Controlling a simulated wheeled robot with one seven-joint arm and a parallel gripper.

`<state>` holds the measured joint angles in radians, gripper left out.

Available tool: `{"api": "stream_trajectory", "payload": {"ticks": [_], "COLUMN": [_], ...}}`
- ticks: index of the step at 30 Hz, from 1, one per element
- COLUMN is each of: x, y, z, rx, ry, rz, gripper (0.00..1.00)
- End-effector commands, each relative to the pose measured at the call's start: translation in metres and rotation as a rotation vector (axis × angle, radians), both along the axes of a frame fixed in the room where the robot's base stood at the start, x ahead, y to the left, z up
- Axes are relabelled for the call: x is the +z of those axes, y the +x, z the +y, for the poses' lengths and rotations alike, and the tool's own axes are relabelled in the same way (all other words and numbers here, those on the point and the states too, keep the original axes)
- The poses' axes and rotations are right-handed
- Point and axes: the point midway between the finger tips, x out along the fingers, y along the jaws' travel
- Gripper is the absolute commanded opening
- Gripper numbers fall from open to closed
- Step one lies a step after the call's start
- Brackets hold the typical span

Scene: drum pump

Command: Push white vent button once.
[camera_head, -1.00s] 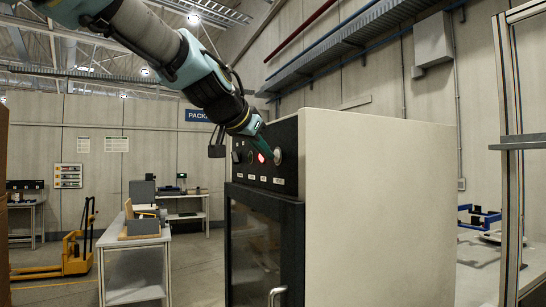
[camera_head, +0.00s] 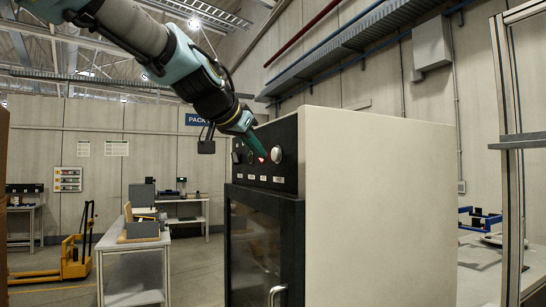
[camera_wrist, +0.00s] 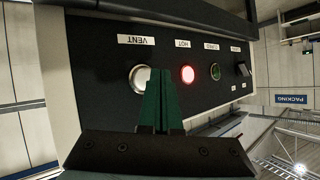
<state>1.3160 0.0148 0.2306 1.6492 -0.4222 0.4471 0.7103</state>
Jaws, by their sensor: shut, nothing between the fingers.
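The white vent button (camera_head: 276,154) is a round pale knob with a metal rim on the dark control panel of the cabinet. In the wrist view the vent button (camera_wrist: 139,78) sits under the VENT label, its right edge partly covered by my fingers. My gripper (camera_head: 261,154) is shut and empty, its green fingertips left of the button in the head view. In the wrist view the fingertips (camera_wrist: 162,72) lie between the vent button and the lit red HOT lamp (camera_wrist: 187,75). I cannot tell whether they touch the panel.
The cabinet (camera_head: 375,200) has a glass door below with a handle (camera_head: 277,296). A metal post (camera_head: 511,150) stands at the right. A workbench (camera_head: 135,246) stands at the left.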

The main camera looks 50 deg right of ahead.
Motion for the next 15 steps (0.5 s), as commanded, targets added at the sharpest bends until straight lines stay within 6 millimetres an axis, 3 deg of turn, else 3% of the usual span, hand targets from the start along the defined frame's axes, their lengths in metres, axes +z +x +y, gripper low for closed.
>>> {"api": "stream_trajectory", "payload": {"ticks": [15], "x": [-0.002], "y": [0.017], "z": [0.042], "rx": [0.003], "ry": [-0.001], "rz": [-0.001], "gripper": [0.0]}}
